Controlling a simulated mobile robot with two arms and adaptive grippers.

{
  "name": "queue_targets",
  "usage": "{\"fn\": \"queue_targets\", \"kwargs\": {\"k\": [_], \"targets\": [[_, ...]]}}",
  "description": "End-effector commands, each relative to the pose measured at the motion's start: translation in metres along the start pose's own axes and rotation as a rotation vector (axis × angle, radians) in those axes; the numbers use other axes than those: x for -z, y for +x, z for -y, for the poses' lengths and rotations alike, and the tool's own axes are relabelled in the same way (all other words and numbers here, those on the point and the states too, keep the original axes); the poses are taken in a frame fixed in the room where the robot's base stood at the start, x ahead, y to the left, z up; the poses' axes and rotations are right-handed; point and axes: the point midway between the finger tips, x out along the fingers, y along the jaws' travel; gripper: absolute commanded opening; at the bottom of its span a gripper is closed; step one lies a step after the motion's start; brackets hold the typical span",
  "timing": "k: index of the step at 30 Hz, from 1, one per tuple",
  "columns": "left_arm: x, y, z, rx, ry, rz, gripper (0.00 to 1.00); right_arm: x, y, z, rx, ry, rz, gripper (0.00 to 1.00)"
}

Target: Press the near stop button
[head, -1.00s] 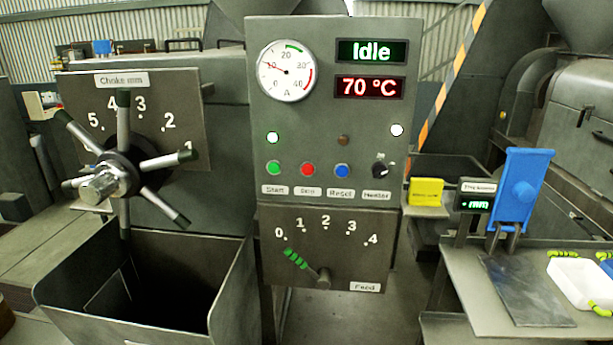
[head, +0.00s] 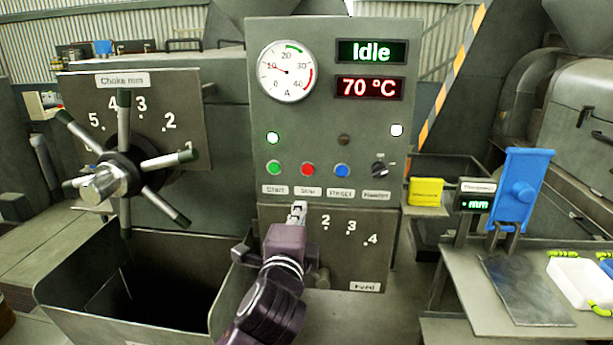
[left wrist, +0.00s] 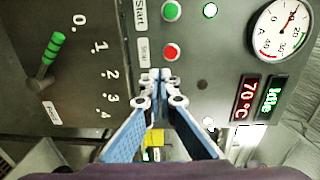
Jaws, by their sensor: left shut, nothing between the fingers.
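The red stop button (head: 307,170) sits on the grey control panel (head: 300,115), above its "Stop" label, between the green start button (head: 274,168) and the blue reset button (head: 341,171). My left gripper (head: 298,206) is shut and empty. In the head view its tips show just below the "Stop" label. In the left wrist view the shut fingertips (left wrist: 160,74) lie beside the "Stop" label, short of the red button (left wrist: 172,52) in the picture. The gap to the panel cannot be told. My right gripper is not in view.
The feed lever's dial lies behind my left arm, which hides part of it. A spoked choke wheel (head: 122,175) stands at left above an open bin (head: 60,290). The display reads Idle.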

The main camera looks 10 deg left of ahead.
Motion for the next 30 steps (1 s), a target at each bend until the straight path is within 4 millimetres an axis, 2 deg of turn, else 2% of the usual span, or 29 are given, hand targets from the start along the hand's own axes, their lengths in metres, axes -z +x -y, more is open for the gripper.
{"fn": "queue_targets", "kwargs": {"k": [1,4,17,23,30], "targets": [[0.000,-0.004,0.010,0.017,0.007,0.002,0.00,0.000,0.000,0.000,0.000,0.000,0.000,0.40],[-0.001,-0.008,0.019,0.033,0.016,0.003,0.00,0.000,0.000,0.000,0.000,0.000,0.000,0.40],[-0.001,-0.004,0.021,0.033,0.016,0.004,0.00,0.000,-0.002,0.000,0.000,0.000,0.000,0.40],[-0.001,0.019,0.023,0.032,0.016,0.004,0.00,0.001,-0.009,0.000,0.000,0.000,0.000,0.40],[-0.001,0.059,0.024,0.032,0.015,0.004,0.00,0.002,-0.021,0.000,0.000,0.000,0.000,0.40]]}}
